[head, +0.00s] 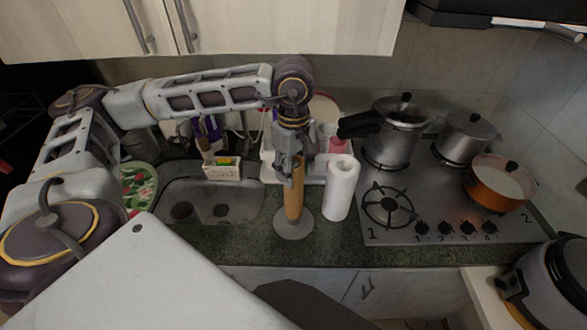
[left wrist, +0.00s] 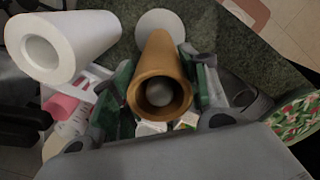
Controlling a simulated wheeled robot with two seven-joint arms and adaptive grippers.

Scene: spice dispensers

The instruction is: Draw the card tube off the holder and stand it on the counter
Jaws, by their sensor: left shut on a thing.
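The brown card tube (head: 294,192) stands upright over the holder, whose round grey base (head: 293,226) rests on the counter (head: 250,243). In the left wrist view, the tube (left wrist: 162,70) points its open end at the camera. A rounded grey tip of the holder's post (left wrist: 160,93) shows inside it, so the tube is around the post. The holder's base (left wrist: 160,20) shows beyond the far end. My left gripper (head: 291,163) comes from above and is shut on the upper tube, one finger on each side. Whether the tube's lower end touches the base is unclear. My right gripper is not in view.
A white paper roll (head: 341,188) stands close to the right of the tube. The sink (head: 238,190) is at left, the gas hob (head: 400,225) with several pots at right. A dish rack with items stands behind. Some counter in front of the sink is bare.

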